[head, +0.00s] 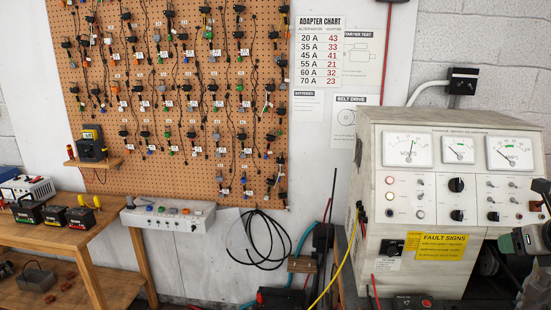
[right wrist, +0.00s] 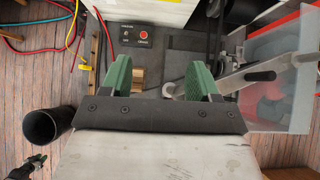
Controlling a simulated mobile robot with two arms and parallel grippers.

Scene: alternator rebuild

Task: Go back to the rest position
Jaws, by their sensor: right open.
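My right gripper (head: 524,240) shows in part at the right edge of the head view, in front of the test bench's right side. In the right wrist view its two green fingers (right wrist: 160,72) stand wide apart, with nothing held between them. A small wooden block and grey bench surface show beyond the fingers in that view; I cannot tell their distance. My left gripper does not show in the head view.
The test bench (head: 398,190) with volt and amp meters stands at the right. A pegboard (head: 90,57) of adapter leads hangs behind. A wooden table (head: 45,235) with batteries is at the left. In the right wrist view, a clear bin (right wrist: 288,65) and a black tube (right wrist: 48,124) flank the gripper.

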